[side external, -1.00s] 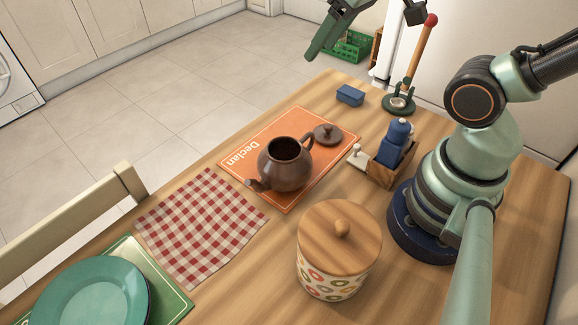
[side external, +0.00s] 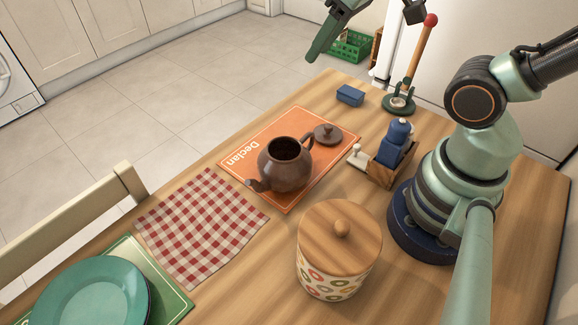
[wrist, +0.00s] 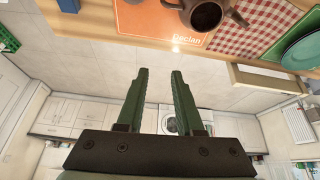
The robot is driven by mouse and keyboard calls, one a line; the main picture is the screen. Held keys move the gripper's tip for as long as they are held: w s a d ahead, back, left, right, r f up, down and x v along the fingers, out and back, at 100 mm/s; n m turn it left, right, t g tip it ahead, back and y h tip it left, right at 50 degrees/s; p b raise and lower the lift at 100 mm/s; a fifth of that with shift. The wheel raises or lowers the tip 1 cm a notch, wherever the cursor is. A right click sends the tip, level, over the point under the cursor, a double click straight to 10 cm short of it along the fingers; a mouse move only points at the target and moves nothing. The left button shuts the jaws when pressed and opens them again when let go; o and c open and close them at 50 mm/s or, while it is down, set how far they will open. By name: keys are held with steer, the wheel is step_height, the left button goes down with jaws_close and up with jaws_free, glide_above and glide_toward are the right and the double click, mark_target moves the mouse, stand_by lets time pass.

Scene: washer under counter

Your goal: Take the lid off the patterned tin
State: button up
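The patterned tin (side external: 331,279) stands upright on the table at the front centre of the side view. My gripper (side external: 311,57) is at the top of the side view, raised past the far side of the table and well away from the tin. In the wrist view my gripper (wrist: 159,73) has its two green fingers apart with nothing between them. The tin is not seen in the wrist view.
An open brown teapot (side external: 286,165) and its lid (side external: 328,133) are on an orange placemat (side external: 243,137). A checked cloth (side external: 201,225), green plates (side external: 92,292), a blue-bottle caddy (side external: 391,158), a blue block (side external: 350,95) and a red-topped stand (side external: 400,103) surround them.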

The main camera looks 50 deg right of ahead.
steer(key=s+a+n+g+y, duration=0.1)
steer(key=s+a+n+g, duration=0.15)
steer(key=a+n, duration=0.5)
steer(key=n+g+h, duration=0.3)
steer(key=n+g, duration=0.1)
steer(key=n, duration=1.3)
glide_toward(342, 223)
steer(key=f, duration=0.3)
steer(key=d+f, duration=0.1)
steer(key=f, duration=0.1)
steer(key=s+f, duration=0.1)
steer(key=f, duration=0.2)
steer(key=shift+d+f, duration=0.2)
steer(key=shift+f, duration=0.15)
jaws_close()
